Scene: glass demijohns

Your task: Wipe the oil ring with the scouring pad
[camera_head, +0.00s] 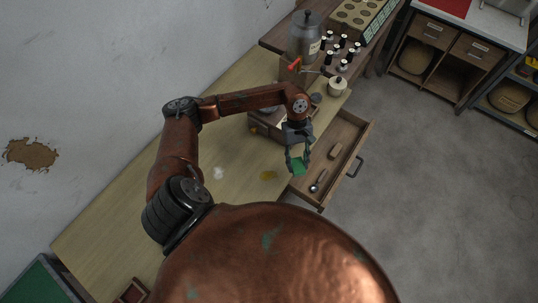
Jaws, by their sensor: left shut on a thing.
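My left gripper (297,158) points down near the table's right edge, shut on the green scouring pad (299,168). The oil ring (268,175) is a small yellow-brown stain on the pale wooden table (240,195). It lies just left of the pad in the picture, and the two appear apart. I cannot tell how high the pad is above the table. My right gripper is out of view.
An open drawer (345,130) at the table's right side holds small items. A whitish spot (218,172) lies left of the oil ring. A box (266,124) stands behind my gripper. A metal urn (304,38) and several small bottles stand farther back.

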